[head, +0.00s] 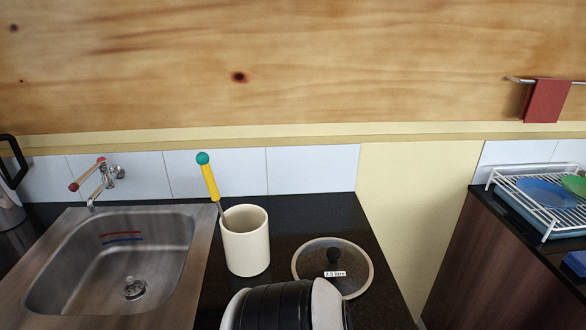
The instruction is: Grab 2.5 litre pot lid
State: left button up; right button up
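The pot lid (312,265) lies flat on the dark countertop, right of the cream utensil holder. It is see-through glass with a pale rim, a black knob in the middle and a small white label reading "2.5 litre". Its whole top shows, except perhaps a little of the near rim by the black and white part at the bottom. That rounded part, which looks like a link of my arm, comes in from the bottom edge just in front of the lid. Neither gripper's fingers show.
A cream holder (246,248) with a yellow-handled utensil (209,182) stands left of the lid. A steel sink (200,255) with a tap (100,185) is further left. A gap separates this counter from the right one, which bears a dish rack (549,229).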

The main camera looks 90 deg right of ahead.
aim_at(342, 262)
jog(key=z, duration=3.05)
jog(key=l+u, duration=0.15)
jog(key=l, duration=0.55)
